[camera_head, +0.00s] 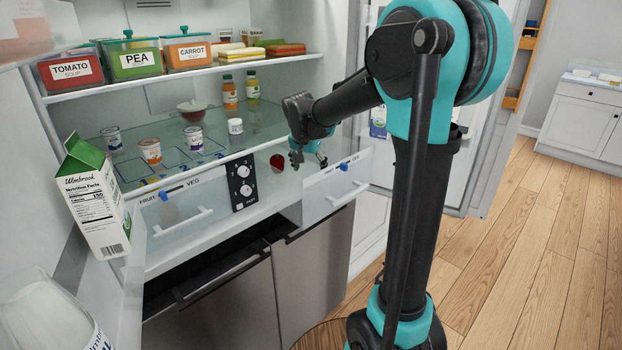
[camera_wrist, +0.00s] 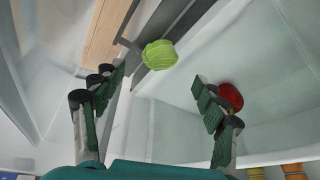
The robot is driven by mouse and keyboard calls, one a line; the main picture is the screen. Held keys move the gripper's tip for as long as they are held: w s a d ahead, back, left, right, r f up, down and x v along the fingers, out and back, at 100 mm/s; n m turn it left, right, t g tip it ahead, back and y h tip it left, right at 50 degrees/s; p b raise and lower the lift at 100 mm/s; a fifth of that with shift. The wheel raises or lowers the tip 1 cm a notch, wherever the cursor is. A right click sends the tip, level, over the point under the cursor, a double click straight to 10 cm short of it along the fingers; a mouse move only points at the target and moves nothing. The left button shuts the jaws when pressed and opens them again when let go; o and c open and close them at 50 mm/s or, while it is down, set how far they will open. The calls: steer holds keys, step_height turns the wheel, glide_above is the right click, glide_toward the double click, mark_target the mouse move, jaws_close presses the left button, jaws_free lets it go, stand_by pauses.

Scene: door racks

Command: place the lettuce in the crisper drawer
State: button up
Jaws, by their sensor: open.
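The round green lettuce (camera_wrist: 159,55) shows in the wrist view beyond my fingertips, apart from both fingers. It appears beside the crisper drawer's front edge; whether it rests on the drawer floor I cannot tell. It does not show in the head view. The right crisper drawer (camera_head: 338,183) is pulled out, with a white front and a handle. My gripper (camera_head: 308,158) is over this drawer, fingers pointing down. In the wrist view my gripper (camera_wrist: 160,100) is open, with nothing between its fingers. A red round item (camera_wrist: 232,97) lies in the drawer, partly behind the right finger.
The left drawer (camera_head: 185,215) looks shut. The glass shelf (camera_head: 175,125) above holds yogurt cups, a bowl and bottles. A milk carton (camera_head: 94,200) stands in the fridge door at left. The open right door (camera_head: 480,150) stands behind my arm. Wooden floor is clear at right.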

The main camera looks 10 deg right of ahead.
steer(key=shift+v, duration=2.05)
